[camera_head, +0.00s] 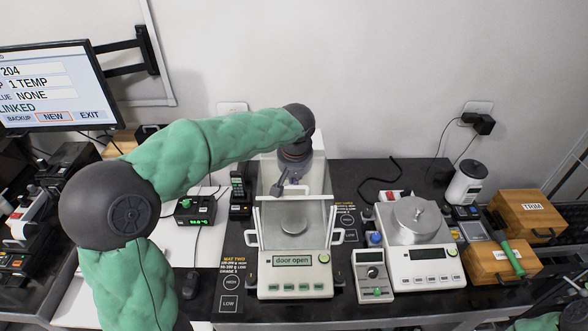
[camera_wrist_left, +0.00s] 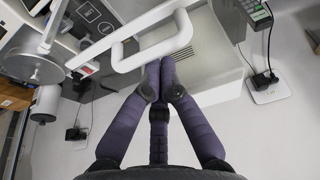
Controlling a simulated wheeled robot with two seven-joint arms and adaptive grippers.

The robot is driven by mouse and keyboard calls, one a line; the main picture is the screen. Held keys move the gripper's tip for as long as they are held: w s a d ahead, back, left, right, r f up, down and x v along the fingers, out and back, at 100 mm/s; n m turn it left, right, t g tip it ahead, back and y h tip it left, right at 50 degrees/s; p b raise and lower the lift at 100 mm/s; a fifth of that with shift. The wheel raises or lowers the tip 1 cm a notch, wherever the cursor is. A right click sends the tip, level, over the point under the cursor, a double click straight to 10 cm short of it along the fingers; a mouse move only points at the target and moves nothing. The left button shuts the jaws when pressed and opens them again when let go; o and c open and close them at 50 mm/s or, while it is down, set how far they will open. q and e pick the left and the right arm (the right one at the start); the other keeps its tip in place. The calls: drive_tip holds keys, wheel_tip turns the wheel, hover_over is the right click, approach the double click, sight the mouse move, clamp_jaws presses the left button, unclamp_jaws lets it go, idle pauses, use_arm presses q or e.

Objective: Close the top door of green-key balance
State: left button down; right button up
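The green-key balance (camera_head: 293,285) stands in the middle of the table, with a clear glass shield, a green key (camera_head: 324,258) and a display reading "door open". Its pan (camera_head: 294,226) is inside. My left gripper (camera_head: 281,186) is above the rear part of the shield. In the left wrist view, a white loop handle (camera_wrist_left: 152,48) lies just beyond my left gripper's fingertips (camera_wrist_left: 160,75). The fingertips are close together, with nothing seen between them. Whether they touch the handle is unclear. My arm and gripper partly cover the top door, so its edges are hard to make out.
A second balance (camera_head: 414,265) with a round metal pan stands to the right, beside a small control box (camera_head: 373,275). Wooden boxes (camera_head: 527,215) are at the far right. A handset (camera_head: 238,188) and a green-display box (camera_head: 194,211) stand left of the balance.

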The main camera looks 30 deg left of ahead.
use_arm(q)
drive_tip(key=shift+s+d+b, duration=0.15)
drive_tip(key=shift+s+d, duration=0.3)
drive_tip(key=shift+s, duration=0.25)
drive_tip(key=shift+s+d+b, duration=0.15)
drive_tip(key=shift+s+d, duration=0.25)
drive_tip(key=shift+s, duration=0.3)
use_arm(e)
drive_tip(key=shift+f, duration=0.45)
